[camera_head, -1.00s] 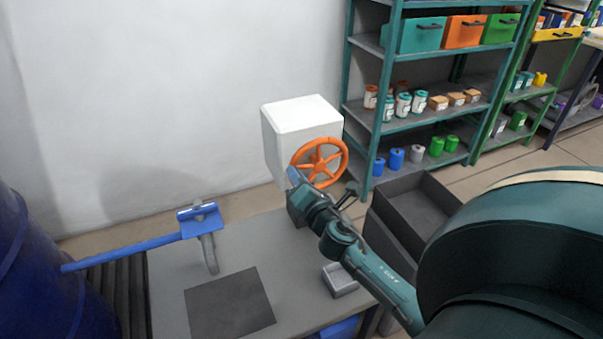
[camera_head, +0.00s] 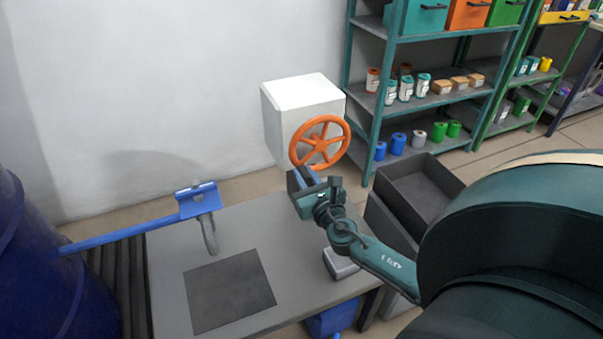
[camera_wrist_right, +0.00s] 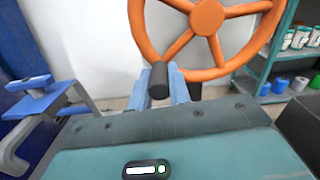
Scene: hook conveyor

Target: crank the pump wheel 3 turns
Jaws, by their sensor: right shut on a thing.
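The orange pump wheel (camera_head: 320,142) with its spokes is on the front of a white box (camera_head: 300,98) at the wall. My right gripper (camera_head: 306,178) is at the lower left of the wheel's rim. In the right wrist view, its blue fingers (camera_wrist_right: 172,84) are shut on the dark crank handle (camera_wrist_right: 159,81), just below the wheel rim (camera_wrist_right: 150,45). The handle's grip is partly hidden by the gripper in the head view. My left gripper is not in view.
A grey table (camera_head: 290,270) below bears a dark mat (camera_head: 230,291) and a small grey tray (camera_head: 341,265). Dark bins (camera_head: 425,190) and shelves (camera_head: 430,100) stand at the right.

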